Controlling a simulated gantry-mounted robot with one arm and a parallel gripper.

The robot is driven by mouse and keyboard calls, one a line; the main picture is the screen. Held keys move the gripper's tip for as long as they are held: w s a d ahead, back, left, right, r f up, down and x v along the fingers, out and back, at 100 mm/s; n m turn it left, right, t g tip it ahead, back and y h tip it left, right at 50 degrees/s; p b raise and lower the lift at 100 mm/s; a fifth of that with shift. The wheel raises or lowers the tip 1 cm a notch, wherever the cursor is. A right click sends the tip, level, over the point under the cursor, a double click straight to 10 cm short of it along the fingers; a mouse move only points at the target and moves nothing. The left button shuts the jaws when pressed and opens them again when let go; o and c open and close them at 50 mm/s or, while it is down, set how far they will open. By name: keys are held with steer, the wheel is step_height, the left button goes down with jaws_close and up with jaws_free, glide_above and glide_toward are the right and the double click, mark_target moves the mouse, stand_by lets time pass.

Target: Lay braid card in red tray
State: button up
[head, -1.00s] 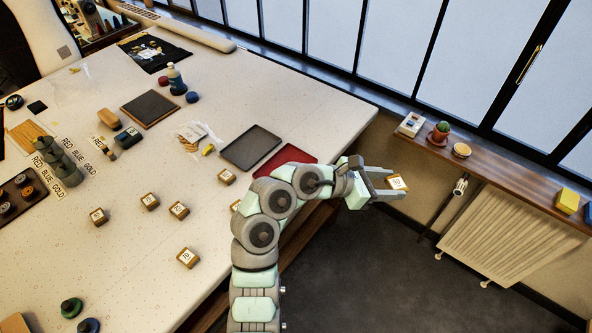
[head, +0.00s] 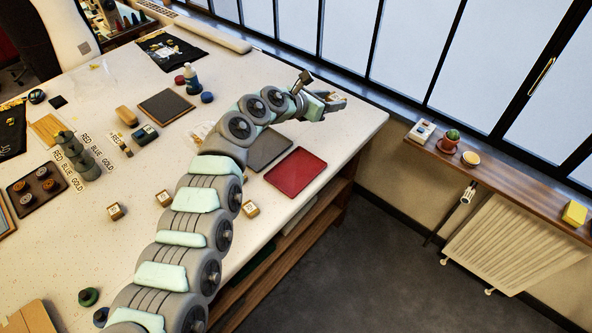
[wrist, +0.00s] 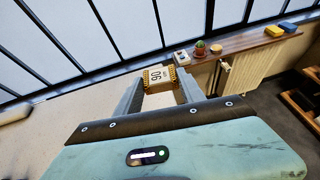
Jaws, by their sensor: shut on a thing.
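My gripper (head: 334,102) is above the table's far right corner in the head view, beyond the trays. In the wrist view my gripper (wrist: 159,88) is shut on a small card block (wrist: 160,75) with a white label, dark digits and gold, braid-like edges. It is held between the two fingertips. In the head view the held block is too small to make out clearly. The red tray (head: 297,172) lies flat and empty near the table's right edge, nearer the viewer than my gripper and apart from it.
A dark grey tray (head: 268,149) lies beside the red tray, partly behind my arm. Several similar labelled blocks, such as one front left (head: 115,211) and one near the edge (head: 250,209), stand on the table. A windowsill shelf (head: 500,175) holds a cactus pot (head: 450,140).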

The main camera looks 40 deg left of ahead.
steer(key=shift+s+a+f, duration=0.15)
steer(key=shift+a+f, duration=0.05)
steer(key=shift+a, duration=0.2)
steer(key=n+y+p, duration=0.1)
steer(key=y, duration=0.1)
glide_above(302, 166)
step_height(302, 166, down, 6)
step_height(302, 166, down, 16)
steer(key=b, duration=0.4)
steer(key=shift+r+b, duration=0.25)
steer(key=shift+b, duration=0.05)
steer(key=shift+f+b, duration=1.55)
steer(key=shift+f, duration=0.9)
steer(key=o, duration=1.3)
steer(key=shift+r, duration=0.1)
